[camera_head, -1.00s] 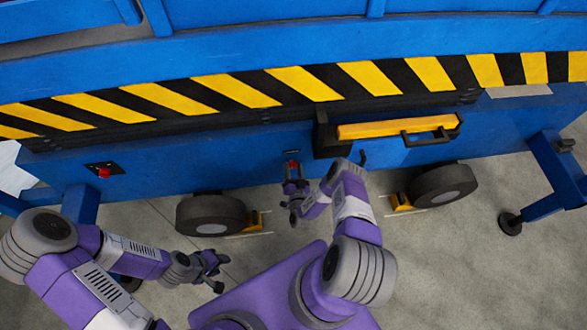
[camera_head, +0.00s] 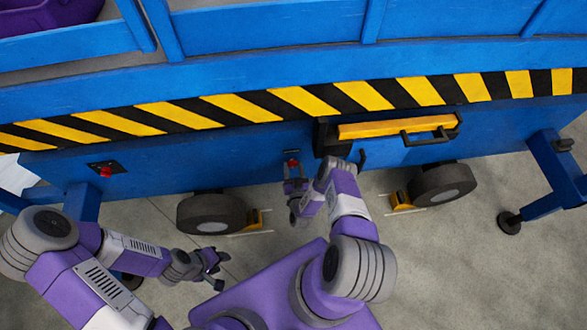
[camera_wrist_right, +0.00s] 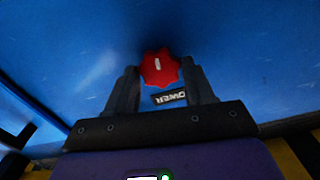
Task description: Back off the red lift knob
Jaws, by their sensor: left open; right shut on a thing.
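The red lift knob (camera_wrist_right: 160,68) is a lobed red knob with a white mark on the blue panel, seen in the right wrist view. It also shows small in the head view (camera_head: 291,164). My right gripper (camera_wrist_right: 164,80) is shut on it, with one dark finger on each side. A dark label (camera_wrist_right: 170,97) under the knob reads "OWER" upside down; its remainder is hidden by a finger. My left gripper (camera_head: 216,271) is open and empty, low over the floor at the left, away from the panel.
A striped yellow-black beam (camera_head: 300,101) runs across the blue lift above the panel. A yellow bar (camera_head: 390,128) with a dark handle lies right of the knob. Another red control (camera_head: 105,172) sits at left. Wheels (camera_head: 210,213) stand below.

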